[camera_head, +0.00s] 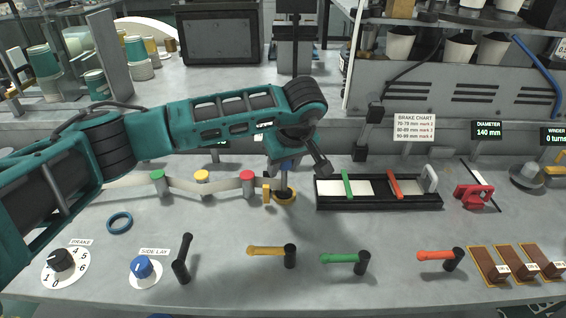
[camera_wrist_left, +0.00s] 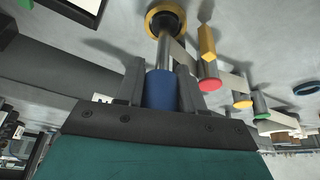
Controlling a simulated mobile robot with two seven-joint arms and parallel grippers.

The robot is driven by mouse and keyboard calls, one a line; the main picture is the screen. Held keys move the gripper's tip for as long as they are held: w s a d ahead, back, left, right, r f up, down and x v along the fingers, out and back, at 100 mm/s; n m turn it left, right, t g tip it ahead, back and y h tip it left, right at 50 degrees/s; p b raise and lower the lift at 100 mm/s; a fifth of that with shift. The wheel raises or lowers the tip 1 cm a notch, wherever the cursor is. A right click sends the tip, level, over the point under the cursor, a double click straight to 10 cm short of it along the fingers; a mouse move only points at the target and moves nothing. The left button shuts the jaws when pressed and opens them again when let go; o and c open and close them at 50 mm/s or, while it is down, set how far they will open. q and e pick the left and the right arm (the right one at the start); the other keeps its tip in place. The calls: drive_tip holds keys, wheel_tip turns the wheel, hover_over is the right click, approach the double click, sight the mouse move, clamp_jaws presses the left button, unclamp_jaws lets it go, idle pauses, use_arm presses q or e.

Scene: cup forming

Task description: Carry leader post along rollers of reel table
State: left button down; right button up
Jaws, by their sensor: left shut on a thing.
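The leader post is a metal rod with a blue grip (camera_wrist_left: 161,90). My left gripper (camera_head: 287,163) is shut on the blue grip, seen between the two fingers in the left wrist view. The post's lower end is at a yellow-ringed dark socket (camera_head: 285,197); I cannot tell whether it is seated in it. A pale strip (camera_head: 213,187) runs from the left past the green roller (camera_head: 157,175), yellow roller (camera_head: 202,176) and red roller (camera_head: 247,176) towards the post. A yellow block (camera_head: 266,193) stands beside the post. My right gripper is not in view.
A black tray (camera_head: 378,204) with green and red bars lies right of the post. Yellow (camera_head: 268,251), green (camera_head: 341,258) and orange (camera_head: 437,256) levers stand in front. A blue ring (camera_head: 120,222) and two dials are at the left. A red clamp (camera_head: 473,195) is at the right.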

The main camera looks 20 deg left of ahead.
use_arm(q)
drive_tip(key=c, duration=0.6)
unclamp_jaws()
drive_tip(key=shift+f, duration=0.1)
drive_tip(key=shift+o, duration=0.2)
drive_tip(key=o, duration=0.4)
drive_tip(key=shift+r+p, duration=2.45)
drive_tip(key=shift+r, duration=1.6)
drive_tip(key=shift+s+f, duration=0.1)
